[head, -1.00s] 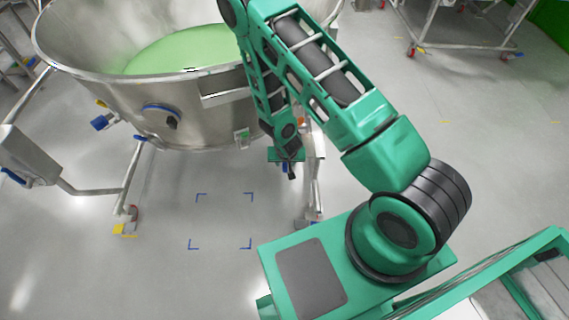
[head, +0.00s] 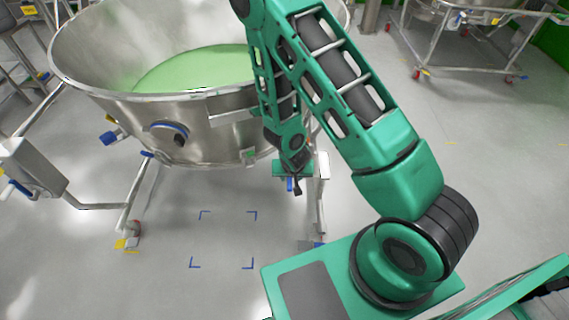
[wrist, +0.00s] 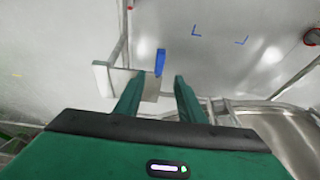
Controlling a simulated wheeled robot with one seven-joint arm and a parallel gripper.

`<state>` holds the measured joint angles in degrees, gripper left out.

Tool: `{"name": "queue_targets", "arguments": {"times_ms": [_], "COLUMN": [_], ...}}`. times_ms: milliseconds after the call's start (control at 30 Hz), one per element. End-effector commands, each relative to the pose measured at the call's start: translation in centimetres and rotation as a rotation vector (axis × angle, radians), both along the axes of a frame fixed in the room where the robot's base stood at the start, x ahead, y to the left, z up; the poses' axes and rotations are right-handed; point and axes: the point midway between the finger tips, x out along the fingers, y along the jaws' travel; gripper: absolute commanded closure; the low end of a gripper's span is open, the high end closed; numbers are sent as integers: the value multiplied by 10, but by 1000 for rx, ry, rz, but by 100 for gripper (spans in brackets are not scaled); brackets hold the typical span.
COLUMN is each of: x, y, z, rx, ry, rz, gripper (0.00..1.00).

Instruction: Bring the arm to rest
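My green arm reaches from the lower right up and across the head view, then bends down. My gripper (head: 295,187) hangs low beside the steel bowl's lower right side, above the floor. In the wrist view its two green fingers (wrist: 157,92) stand apart, so it is open. A blue lever (wrist: 160,62) shows beyond the fingertips, in line with the gap; I see nothing held between them. A pale flat plate (wrist: 103,79) is just left of the fingers. In the head view the fingertips are small, and touching cannot be told.
The large steel bowl (head: 100,97) with green contents (head: 195,68) stands on a wheeled frame at upper left. Blue corner marks (head: 254,215) lie on the clear floor in front. A second wheeled frame (head: 465,70) is at upper right, with open floor below it.

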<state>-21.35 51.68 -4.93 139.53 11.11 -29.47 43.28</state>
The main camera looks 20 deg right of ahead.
Motion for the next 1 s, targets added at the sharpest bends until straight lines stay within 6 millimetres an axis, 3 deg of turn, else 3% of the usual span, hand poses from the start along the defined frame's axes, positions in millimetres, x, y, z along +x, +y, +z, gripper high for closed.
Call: {"name": "queue_targets", "arguments": {"times_ms": [233, 367, 667, 1000], "x": [1, 6, 7, -31], "y": [-1, -11, -67, -127], "z": [2, 19, 105, 203], "rx": [-2, -12, -59, -66], "ry": [0, 6, 67, 159], "rz": [-2, -15, -83, -153], "gripper": [64, 64, 64, 64]}}
